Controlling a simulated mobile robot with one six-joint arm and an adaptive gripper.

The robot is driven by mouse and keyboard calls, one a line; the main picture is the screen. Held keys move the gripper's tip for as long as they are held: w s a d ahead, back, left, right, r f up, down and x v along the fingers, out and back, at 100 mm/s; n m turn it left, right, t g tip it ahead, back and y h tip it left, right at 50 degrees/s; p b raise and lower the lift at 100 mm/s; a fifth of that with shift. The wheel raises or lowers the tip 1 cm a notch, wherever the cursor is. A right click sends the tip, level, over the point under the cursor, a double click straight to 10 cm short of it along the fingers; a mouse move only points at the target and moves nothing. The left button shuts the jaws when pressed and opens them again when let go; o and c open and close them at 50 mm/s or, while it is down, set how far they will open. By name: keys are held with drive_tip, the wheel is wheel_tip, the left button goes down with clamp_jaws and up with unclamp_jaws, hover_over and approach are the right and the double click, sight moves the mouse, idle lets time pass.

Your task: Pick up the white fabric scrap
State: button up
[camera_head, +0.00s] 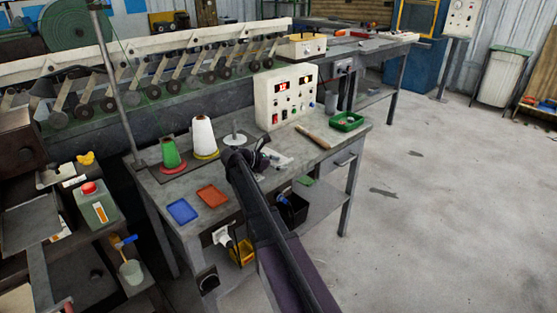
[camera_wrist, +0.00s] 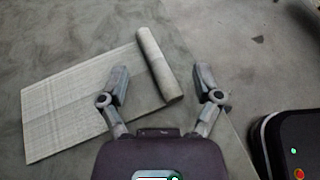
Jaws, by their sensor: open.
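The white fabric scrap (camera_wrist: 75,105) is a pale woven sheet in the wrist view. It lies flat on the grey table, with a roll along its right edge. In the head view a small whitish patch beside my gripper, likely the scrap (camera_head: 280,161), is partly hidden. My gripper (camera_wrist: 160,75) is open and empty. Its left finger overlaps the flat part of the scrap in the picture. The roll's lower end shows between the fingers, and the right finger is clear to its right. The height gap cannot be told. My gripper also shows in the head view (camera_head: 262,155).
Open floor (camera_head: 440,200) lies to the right.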

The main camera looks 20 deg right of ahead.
clamp_jaws()
drive_tip(key=shift+r, duration=0.15)
idle(0.5)
wheel_tip(320, 180, up, 3)
drive_tip(key=p, duration=0.3)
drive_tip(key=shift+r+p, duration=0.2)
drive_tip(key=shift+p, duration=0.1)
drive_tip(key=s+r+p, duration=0.1)
drive_tip(key=s, duration=1.5)
drive_tip(key=shift+a+r, duration=0.15)
drive_tip(key=shift+a, duration=0.3)
